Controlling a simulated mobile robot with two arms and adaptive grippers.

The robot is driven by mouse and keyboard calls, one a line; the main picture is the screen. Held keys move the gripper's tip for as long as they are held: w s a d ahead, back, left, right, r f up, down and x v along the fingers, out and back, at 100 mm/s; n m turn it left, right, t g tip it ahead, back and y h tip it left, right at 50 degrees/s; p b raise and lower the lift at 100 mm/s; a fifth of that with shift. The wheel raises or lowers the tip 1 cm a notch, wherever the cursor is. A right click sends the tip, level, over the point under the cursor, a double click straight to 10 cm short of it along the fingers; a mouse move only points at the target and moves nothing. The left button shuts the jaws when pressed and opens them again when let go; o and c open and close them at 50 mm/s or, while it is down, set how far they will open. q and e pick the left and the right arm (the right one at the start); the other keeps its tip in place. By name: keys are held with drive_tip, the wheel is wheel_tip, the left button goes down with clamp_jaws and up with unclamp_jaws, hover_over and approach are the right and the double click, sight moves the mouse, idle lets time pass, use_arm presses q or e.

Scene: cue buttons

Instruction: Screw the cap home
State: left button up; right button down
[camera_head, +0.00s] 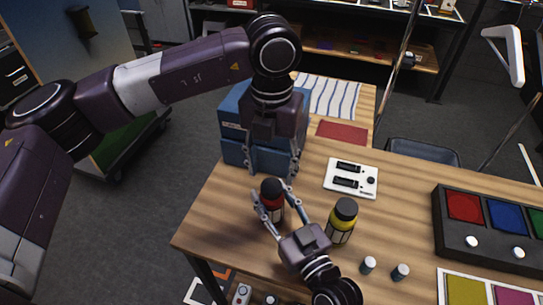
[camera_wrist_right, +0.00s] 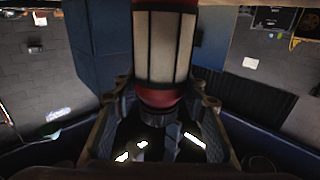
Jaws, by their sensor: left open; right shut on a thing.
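A red bottle (camera_head: 272,206) with a pale label and a dark cap (camera_head: 270,186) on top stands upright near the table's left side. My right gripper (camera_head: 272,195) comes from the front and is shut on the red bottle, one finger on each side. In the right wrist view the bottle (camera_wrist_right: 165,48) appears upside down, its dark top (camera_wrist_right: 158,117) between my finger links. Whether the cap is fully seated cannot be told. My left gripper (camera_head: 268,170) is open, pointing down just above and behind the bottle, apart from the cap.
A yellow bottle (camera_head: 341,222) with a black cap stands just right of my right gripper. A blue box (camera_head: 232,130) is behind. A white panel (camera_head: 351,179), two small white cylinders and a dark button console (camera_head: 450,240) lie rightward.

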sight(271, 185)
use_arm(q)
drive_tip(key=shift+f, duration=2.35)
drive_tip(key=c, duration=1.2)
drive_tip(key=m, duration=0.4)
drive_tip(key=shift+m, duration=0.4)
drive_tip(key=m, duration=0.4)
drive_tip(key=shift+m, duration=0.4)
drive_tip(key=m, duration=0.4)
drive_tip(key=shift+m, duration=0.4)
drive_tip(key=m, duration=0.3)
drive_tip(key=shift+m, duration=0.3)
drive_tip(key=o, duration=1.4)
